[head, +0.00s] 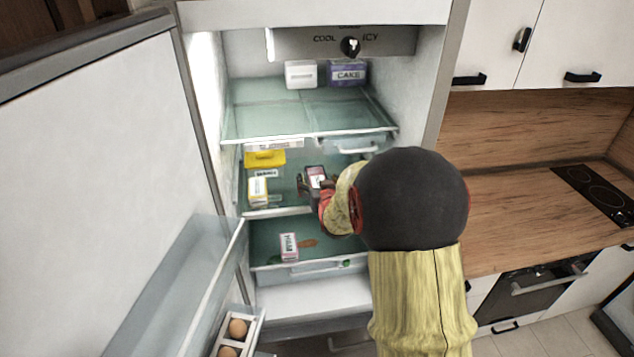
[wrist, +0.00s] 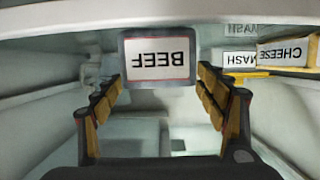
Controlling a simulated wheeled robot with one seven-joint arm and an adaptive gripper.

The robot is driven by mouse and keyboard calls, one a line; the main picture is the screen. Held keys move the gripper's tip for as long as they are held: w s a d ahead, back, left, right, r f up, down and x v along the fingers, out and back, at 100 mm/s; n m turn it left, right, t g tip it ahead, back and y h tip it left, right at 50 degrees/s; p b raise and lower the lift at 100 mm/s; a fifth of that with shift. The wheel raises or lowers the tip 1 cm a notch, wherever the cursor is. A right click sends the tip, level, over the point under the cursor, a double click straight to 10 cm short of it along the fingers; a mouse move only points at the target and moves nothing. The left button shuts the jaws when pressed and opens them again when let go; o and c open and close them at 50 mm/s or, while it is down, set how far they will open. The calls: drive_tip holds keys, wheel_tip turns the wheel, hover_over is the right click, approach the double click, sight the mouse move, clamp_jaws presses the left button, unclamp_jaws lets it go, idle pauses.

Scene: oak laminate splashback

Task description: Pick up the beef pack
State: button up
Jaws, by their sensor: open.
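The beef pack (head: 316,173) is a small dark-edged box with a pale label on the middle fridge shelf. In the wrist view, the beef pack (wrist: 158,60) is straight ahead, with its BEEF label upside down. My gripper (head: 315,184) reaches into the fridge at that shelf. In the wrist view, the fingers of my gripper (wrist: 159,77) are spread, one to each side of the pack's near end. They do not appear closed on it. My arm hides the right part of the shelf in the head view.
A yellow pack (head: 265,158) and a cheese pack (head: 258,190) stand left on the same shelf; the cheese pack also shows in the wrist view (wrist: 283,52). A ham pack (head: 289,246) is below. A cake box (head: 347,74) is above. The open fridge door (head: 100,150) bounds the left.

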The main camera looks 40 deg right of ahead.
drive_tip(key=shift+w+d+f, duration=0.2)
drive_tip(key=shift+w+d, duration=0.1)
drive_tip(key=shift+w, duration=0.1)
drive_tip(key=c, duration=1.5)
drive_tip(key=shift+r, duration=0.1)
drive_tip(key=shift+c, duration=0.6)
